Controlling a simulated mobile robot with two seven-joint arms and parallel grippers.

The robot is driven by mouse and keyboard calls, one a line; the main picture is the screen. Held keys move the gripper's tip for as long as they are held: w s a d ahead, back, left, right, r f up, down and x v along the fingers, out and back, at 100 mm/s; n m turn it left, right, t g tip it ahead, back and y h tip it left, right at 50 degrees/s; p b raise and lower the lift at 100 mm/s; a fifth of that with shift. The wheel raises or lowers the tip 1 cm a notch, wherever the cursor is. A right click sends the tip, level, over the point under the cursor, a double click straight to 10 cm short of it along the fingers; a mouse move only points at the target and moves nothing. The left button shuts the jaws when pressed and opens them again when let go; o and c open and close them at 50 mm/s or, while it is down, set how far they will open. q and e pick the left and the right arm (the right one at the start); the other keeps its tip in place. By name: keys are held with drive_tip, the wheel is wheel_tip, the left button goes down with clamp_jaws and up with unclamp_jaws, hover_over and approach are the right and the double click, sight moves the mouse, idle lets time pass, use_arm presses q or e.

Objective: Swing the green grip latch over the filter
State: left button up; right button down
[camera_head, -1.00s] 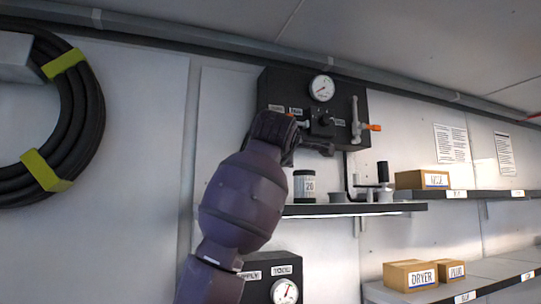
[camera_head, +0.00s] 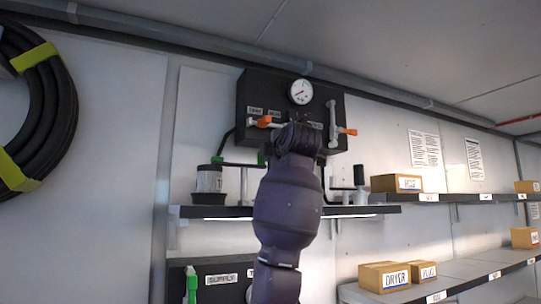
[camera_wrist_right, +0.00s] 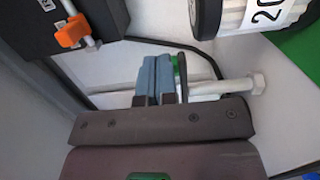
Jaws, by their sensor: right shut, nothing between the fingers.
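In the head view a dark canister with a pale clear body (camera_head: 208,180), which looks like the filter, stands on the left of the upper shelf. A thin bar above and beside it has green ends; the green grip (camera_head: 261,158) shows just left of my right wrist. My right arm rises in front of the shelf and hides its gripper there. In the right wrist view my right gripper (camera_wrist_right: 158,78) has its blue fingers shut and empty. A green and black piece (camera_wrist_right: 181,72) stands close beside the fingers; contact is unclear. A canister labelled 20 (camera_wrist_right: 262,14) shows at upper right.
A black panel (camera_head: 250,95) with a gauge (camera_head: 301,92) and orange-handled levers (camera_head: 347,131) is on the wall above. The shelf (camera_head: 370,209) runs below. A pale rod with a hex end (camera_wrist_right: 240,86) passes behind the fingers. Boxes (camera_head: 397,183) stand right.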

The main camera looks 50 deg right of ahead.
use_arm(q)
drive_tip(key=shift+s+a+r, duration=0.1)
drive_tip(key=shift+s, duration=0.15)
use_arm(e)
drive_tip(key=shift+w+d+r, duration=0.1)
drive_tip(key=shift+d+r, duration=0.05)
drive_tip(key=shift+d, duration=0.1)
use_arm(q)
drive_tip(key=shift+w+r, duration=0.15)
idle(0.4)
